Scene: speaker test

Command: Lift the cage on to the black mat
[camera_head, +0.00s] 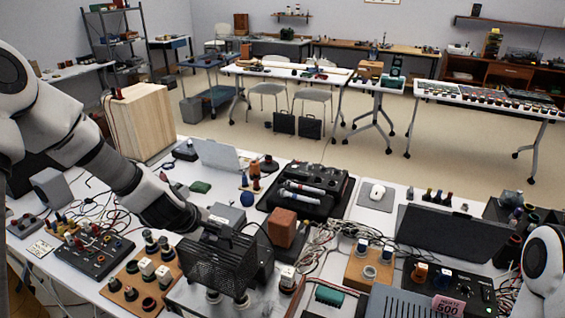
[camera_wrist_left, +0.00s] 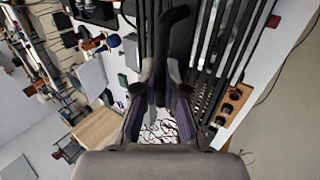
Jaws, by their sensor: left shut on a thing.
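The cage (camera_head: 213,267) is a black mesh box at the lower middle of the head view. My left gripper (camera_head: 212,222) reaches it from the left, at its top. In the left wrist view, the fingers of my left gripper (camera_wrist_left: 160,92) are shut on the cage's dark handle (camera_wrist_left: 172,40), and dark bars (camera_wrist_left: 222,50) run alongside. I cannot tell whether the cage touches what is below it. My right gripper is out of view.
A reddish-brown block (camera_head: 283,228) stands right beside the cage. Between cage and mat are loose cables (camera_head: 325,240) and a wooden block with knobs (camera_head: 370,268). A black tray (camera_head: 305,190) with tools lies behind.

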